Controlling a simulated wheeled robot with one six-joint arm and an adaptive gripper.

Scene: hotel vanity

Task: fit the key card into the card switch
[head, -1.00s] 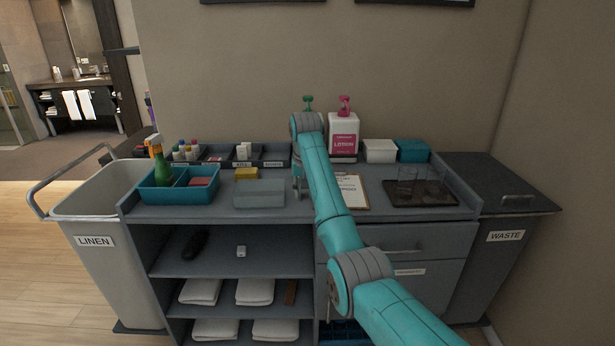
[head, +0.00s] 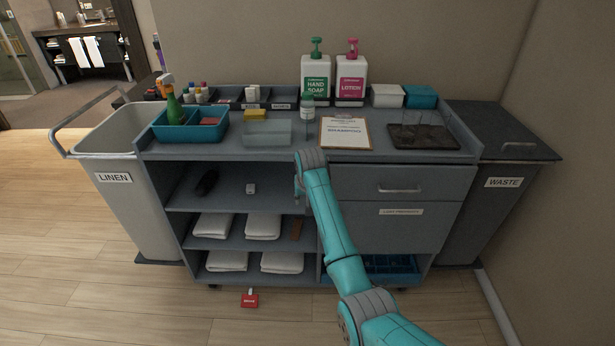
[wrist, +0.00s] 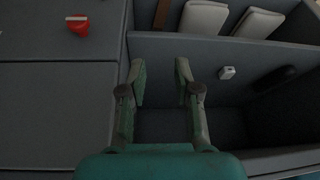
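I cannot make out the key card or the card switch for certain. A small white box-like thing (head: 251,188) with a dark mark lies on the upper open shelf; it also shows in the wrist view (wrist: 227,72). In the wrist view a red thing with a white strip (wrist: 77,28) shows against the grey front, beyond my fingers; my arm likely hides it in the head view. A red tag-like thing (head: 249,300) with white lettering lies on the floor. My gripper (wrist: 160,72) is open and empty in front of the cart, beside the shelf divider.
The cart's top (head: 290,147) holds soap and lotion bottles, a clipboard (head: 345,133), a dark tray (head: 423,137) and a teal caddy (head: 190,132). A dark object (head: 207,183) lies on the upper shelf, with folded towels (head: 213,226) below. Floor in front is clear apart from the red tag.

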